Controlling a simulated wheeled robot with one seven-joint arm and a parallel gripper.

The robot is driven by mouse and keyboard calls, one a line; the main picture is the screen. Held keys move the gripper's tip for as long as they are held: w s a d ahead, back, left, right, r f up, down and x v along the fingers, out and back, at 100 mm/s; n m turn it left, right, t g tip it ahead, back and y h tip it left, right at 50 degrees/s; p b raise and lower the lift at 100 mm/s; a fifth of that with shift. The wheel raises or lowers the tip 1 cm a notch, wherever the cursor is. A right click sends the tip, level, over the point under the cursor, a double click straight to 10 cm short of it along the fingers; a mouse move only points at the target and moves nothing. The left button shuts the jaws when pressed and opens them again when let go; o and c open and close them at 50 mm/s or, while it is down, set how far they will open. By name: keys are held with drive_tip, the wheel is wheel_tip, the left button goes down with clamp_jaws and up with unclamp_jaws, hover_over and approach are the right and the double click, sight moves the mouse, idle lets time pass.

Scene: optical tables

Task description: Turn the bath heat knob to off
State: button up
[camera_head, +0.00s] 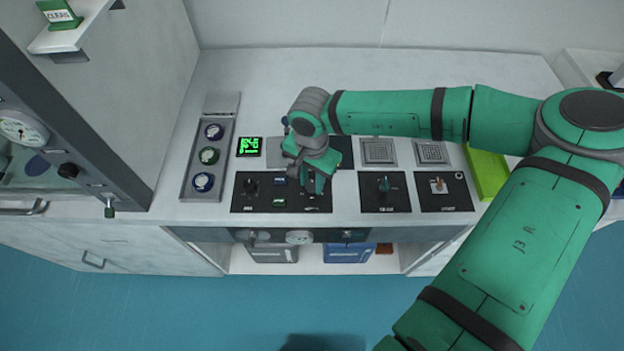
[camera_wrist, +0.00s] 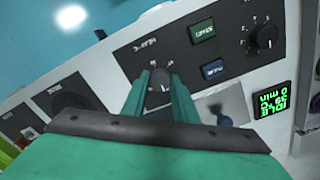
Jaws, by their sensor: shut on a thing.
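The heat knob (camera_wrist: 162,78) is a small dark dial on a black panel (camera_wrist: 190,50) with a scale around it; the lettering beside it appears upside down in the wrist view. My gripper (camera_wrist: 161,88) has its two green fingers shut on this knob, one on each side. In the head view my gripper (camera_head: 316,187) reaches down onto the right part of the same panel (camera_head: 268,205) and hides the knob. I cannot tell exactly where the knob's pointer stands.
A second black knob (camera_wrist: 265,36) sits on the same panel, with a green button (camera_wrist: 203,31) and a blue button (camera_wrist: 213,69) between. A green-lit display (camera_head: 249,146) stands behind.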

sight(311, 184)
drive_tip(key=o, duration=1.1)
drive_tip(key=shift+c, duration=0.2)
wheel_tip(311, 184, up, 11)
drive_tip(key=shift+f, duration=0.1)
